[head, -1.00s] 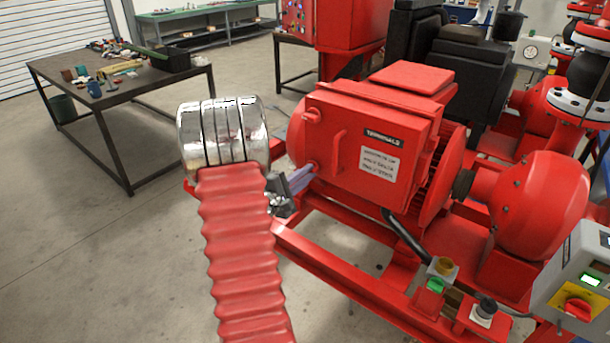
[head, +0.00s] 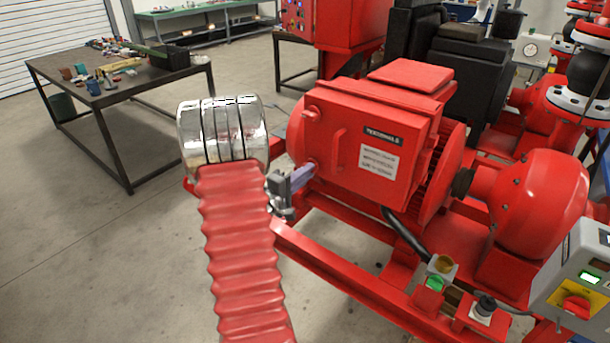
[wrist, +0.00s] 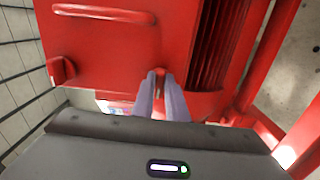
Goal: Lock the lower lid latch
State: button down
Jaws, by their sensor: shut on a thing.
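The red terminal box lid (head: 345,150) is closed against its box on the motor, with a bar handle and a label reading TERMINALS. The upper latch (head: 312,115) is a small red knob at the lid's left edge; it also shows in the wrist view (wrist: 62,70). The lower lid latch (wrist: 159,72) is a small red piece mostly hidden between my fingertips. My gripper (head: 311,168) reaches the lower left corner of the lid. Its two pale purple fingers (wrist: 159,78) are shut on the lower latch. The latch's exact angle is hard to tell.
Red skid rails (head: 350,285) run below the motor. A control box (head: 580,280) and small button boxes (head: 435,275) stand at the right front. A workbench (head: 115,90) with loose items is at the back left. The floor at left is clear.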

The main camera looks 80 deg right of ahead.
jog(key=c, duration=1.8)
grip_release()
jog(key=shift+f, duration=0.1)
jog(key=shift+o, duration=0.2)
jog(key=v, duration=1.4)
jog(key=shift+w+d, duration=0.1)
